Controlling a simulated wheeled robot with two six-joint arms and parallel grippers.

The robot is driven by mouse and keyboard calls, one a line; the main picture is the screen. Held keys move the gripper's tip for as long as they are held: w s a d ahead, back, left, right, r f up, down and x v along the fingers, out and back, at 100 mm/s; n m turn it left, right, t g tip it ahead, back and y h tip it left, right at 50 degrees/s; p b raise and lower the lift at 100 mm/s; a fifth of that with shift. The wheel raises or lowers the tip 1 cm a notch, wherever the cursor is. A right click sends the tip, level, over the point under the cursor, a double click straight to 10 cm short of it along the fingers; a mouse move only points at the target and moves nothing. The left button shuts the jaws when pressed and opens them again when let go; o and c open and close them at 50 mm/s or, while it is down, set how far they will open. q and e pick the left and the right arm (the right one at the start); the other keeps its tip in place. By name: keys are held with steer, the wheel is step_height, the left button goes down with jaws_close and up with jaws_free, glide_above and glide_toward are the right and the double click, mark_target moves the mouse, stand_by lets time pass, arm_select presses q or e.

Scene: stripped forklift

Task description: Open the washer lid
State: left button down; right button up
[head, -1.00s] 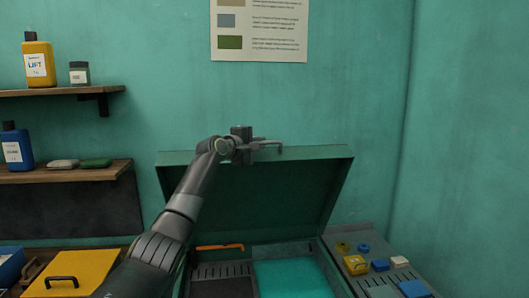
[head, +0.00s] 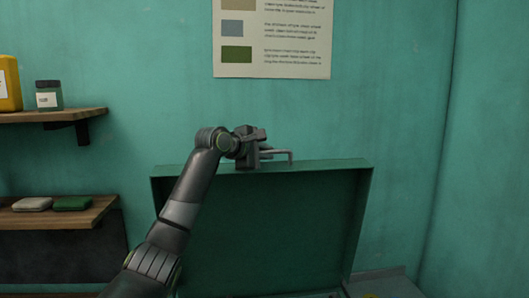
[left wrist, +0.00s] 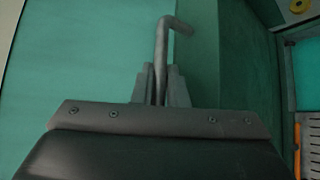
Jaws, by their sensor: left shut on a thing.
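The green washer lid (head: 275,225) stands raised, close to upright, in the middle of the head view, its inner side facing me. A grey bent bar handle (head: 289,155) sits at its top edge. My left gripper (head: 264,154) is at that top edge, shut on the handle. In the left wrist view the fingers (left wrist: 161,86) close around the handle (left wrist: 161,45), whose bent end sticks out past them. The lid's green surface (left wrist: 225,60) lies behind. The washer's inside is out of the head view. My right gripper is not in view.
A teal wall with a poster (head: 272,40) stands behind the lid. Two wooden shelves at the left hold a yellow bottle (head: 8,85), a jar (head: 48,95) and small blocks (head: 72,204). Part of an orange thing (left wrist: 297,145) shows at the right in the left wrist view.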

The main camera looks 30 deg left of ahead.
arm_select(q)
steer(key=shift+w+a+f, duration=0.15)
steer(key=shift+f, duration=0.05)
stand_by(0.3)
steer(key=c, duration=1.5)
jaws_free()
steer(key=shift+w, duration=0.1)
steer(key=shift+o, duration=0.2)
steer(key=shift+s+a+r+b, duration=0.1)
steer(key=shift+s+r+b, duration=0.1)
steer(key=shift+s+b, duration=0.15)
steer(key=b+v, duration=0.7)
steer(key=v, duration=0.9)
steer(key=shift+s+r+b, duration=0.2)
steer(key=shift+s+b, duration=0.1)
steer(key=shift+b, duration=0.05)
steer(key=shift+a+f, duration=0.1)
steer(key=shift+a, duration=0.05)
